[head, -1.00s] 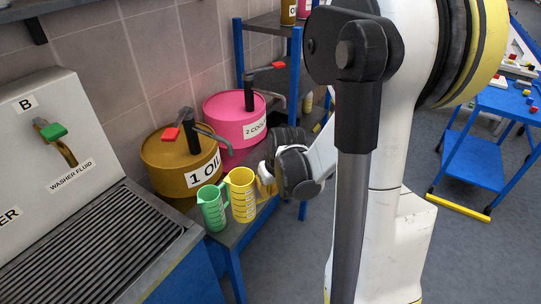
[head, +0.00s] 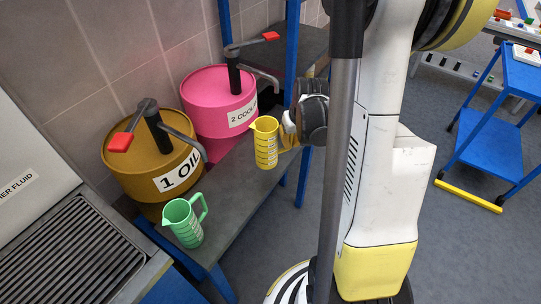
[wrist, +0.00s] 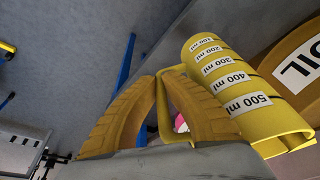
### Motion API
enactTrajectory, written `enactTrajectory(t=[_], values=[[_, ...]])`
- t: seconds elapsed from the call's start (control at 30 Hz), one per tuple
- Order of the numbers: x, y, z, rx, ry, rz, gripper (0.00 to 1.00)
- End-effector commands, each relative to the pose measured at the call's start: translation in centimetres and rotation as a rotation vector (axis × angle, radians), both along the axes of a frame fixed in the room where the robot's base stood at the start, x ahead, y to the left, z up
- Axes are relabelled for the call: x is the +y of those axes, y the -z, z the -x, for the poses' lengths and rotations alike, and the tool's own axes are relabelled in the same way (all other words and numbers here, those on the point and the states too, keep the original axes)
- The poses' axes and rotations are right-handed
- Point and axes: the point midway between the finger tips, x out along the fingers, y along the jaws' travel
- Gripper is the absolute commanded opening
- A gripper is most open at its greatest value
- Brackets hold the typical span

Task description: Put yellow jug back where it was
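The yellow jug (head: 264,142) appears upright in the head view, over the grey bench (head: 232,205) in front of the pink drum. I cannot tell whether its base touches the bench. My gripper (head: 290,130) is at its right, on the handle side, partly hidden behind my arm. In the wrist view the yellow jug (wrist: 235,85) shows its scale labels, and the finger tips of my gripper (wrist: 158,78) meet around its handle. A green jug (head: 185,221) stands at the near left part of the bench, apart from the yellow one.
The brown oil drum (head: 157,160) and the pink coolant drum (head: 222,108), with pump levers, stand at the wall side of the bench. A grated sink (head: 70,255) is at the left. A blue trolley (head: 490,150) is at the far right. Bench space between the jugs is clear.

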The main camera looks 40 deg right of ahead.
Motion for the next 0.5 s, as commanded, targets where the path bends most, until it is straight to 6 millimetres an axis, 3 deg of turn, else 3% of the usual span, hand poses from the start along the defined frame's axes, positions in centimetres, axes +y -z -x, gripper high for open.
enactTrajectory(t=[0.03,0.2,0.5], values=[[0.6,1.3,-1.3,0.000,-0.006,0.001,0.00],[1.7,3.1,-4.4,-0.001,-0.003,0.000,0.00],[2.2,5.0,-5.6,0.000,0.001,0.000,0.00]])
